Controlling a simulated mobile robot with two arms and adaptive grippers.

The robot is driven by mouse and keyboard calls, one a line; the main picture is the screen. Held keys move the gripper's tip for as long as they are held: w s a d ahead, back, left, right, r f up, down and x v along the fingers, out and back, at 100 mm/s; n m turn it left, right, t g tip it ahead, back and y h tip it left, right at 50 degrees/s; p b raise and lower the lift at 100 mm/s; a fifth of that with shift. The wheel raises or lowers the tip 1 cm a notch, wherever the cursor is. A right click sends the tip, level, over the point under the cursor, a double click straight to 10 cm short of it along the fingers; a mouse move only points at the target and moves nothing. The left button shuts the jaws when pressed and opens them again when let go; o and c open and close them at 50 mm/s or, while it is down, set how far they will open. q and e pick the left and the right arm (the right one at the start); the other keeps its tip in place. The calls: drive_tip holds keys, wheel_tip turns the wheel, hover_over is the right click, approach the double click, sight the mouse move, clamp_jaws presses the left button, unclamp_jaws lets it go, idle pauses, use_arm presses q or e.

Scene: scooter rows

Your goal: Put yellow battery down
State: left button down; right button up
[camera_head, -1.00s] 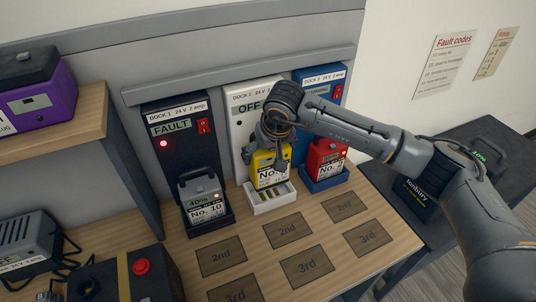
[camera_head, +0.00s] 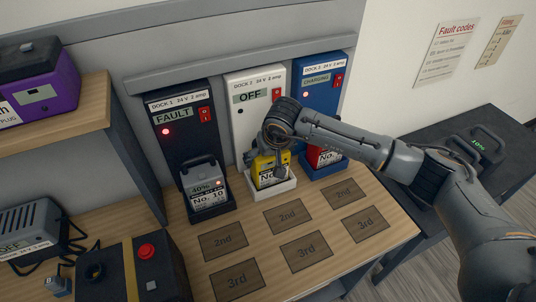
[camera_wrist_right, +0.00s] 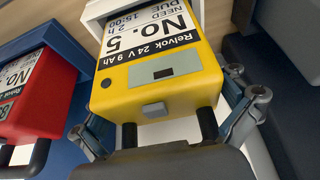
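The yellow battery (camera_head: 264,166), labelled No. 5, stands upright in the cradle (camera_head: 272,189) of the white middle dock (camera_head: 241,122), whose display reads OFF. In the right wrist view the yellow battery (camera_wrist_right: 162,75) fills the middle, its dark handle posts (camera_wrist_right: 206,125) pointing at my gripper. My right gripper (camera_head: 268,148) is at the top of the battery. In the wrist view the fingers of my right gripper (camera_wrist_right: 168,128) are spread on both sides of the handle, with gaps to the posts. My left gripper is not in view.
The left dock (camera_head: 182,125) reads FAULT and holds grey battery No. 10 (camera_head: 205,188). A red battery (camera_head: 320,157) sits in the blue dock (camera_head: 321,88) at right. Marked bare pads (camera_head: 306,250) lie in front. A black-yellow box (camera_head: 135,275) stands at front left.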

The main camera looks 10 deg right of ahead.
drive_tip(key=shift+r, duration=0.1)
drive_tip(key=b+v, duration=0.2)
drive_tip(key=v, duration=1)
drive_tip(key=shift+b, duration=0.4)
drive_tip(key=shift+s, duration=0.1)
